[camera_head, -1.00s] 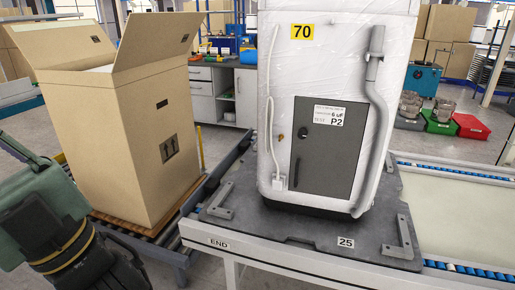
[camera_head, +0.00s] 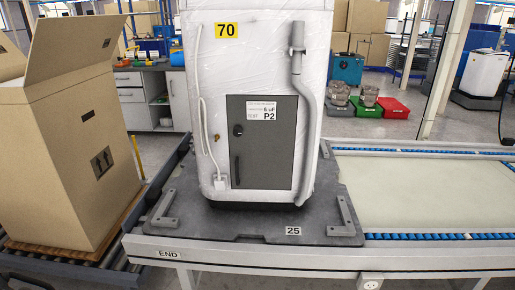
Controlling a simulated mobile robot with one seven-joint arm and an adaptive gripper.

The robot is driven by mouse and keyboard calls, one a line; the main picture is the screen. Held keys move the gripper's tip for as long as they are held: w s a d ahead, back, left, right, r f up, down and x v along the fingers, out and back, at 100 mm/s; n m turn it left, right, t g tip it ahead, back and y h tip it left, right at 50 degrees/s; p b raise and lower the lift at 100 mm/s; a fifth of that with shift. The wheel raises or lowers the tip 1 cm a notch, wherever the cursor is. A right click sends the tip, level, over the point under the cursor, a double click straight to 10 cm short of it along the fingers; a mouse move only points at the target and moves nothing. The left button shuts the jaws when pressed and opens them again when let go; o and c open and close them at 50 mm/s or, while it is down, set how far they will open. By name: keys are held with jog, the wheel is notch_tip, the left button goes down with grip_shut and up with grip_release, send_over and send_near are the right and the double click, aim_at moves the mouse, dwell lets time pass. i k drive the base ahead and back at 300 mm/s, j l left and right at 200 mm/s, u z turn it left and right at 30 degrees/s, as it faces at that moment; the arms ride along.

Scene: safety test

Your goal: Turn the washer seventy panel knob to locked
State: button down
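Washer seventy (camera_head: 268,70) is a white, plastic-wrapped machine with a yellow label 70 (camera_head: 227,30). It stands upright on a dark pallet plate (camera_head: 255,228) marked 25, on the conveyor. Its dark grey panel (camera_head: 265,160) carries a white label reading P2. A small dark round knob (camera_head: 238,130) sits at the panel's upper left, with a dark vertical handle (camera_head: 237,170) below it. The knob is too small to tell its setting. The panel looks shut. My gripper is not in view.
An open cardboard box (camera_head: 70,150) stands on a roller conveyor at left. A grey hose (camera_head: 304,110) runs down the washer's right side. The conveyor (camera_head: 420,195) to the right is empty. Red (camera_head: 393,108) and green (camera_head: 367,107) trays lie on the floor behind.

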aim_at(237, 131)
jog(key=i+j+z, duration=0.15)
jog(key=j+z, duration=0.2)
jog(key=i+j+z, duration=0.1)
jog(key=j+z, duration=0.2)
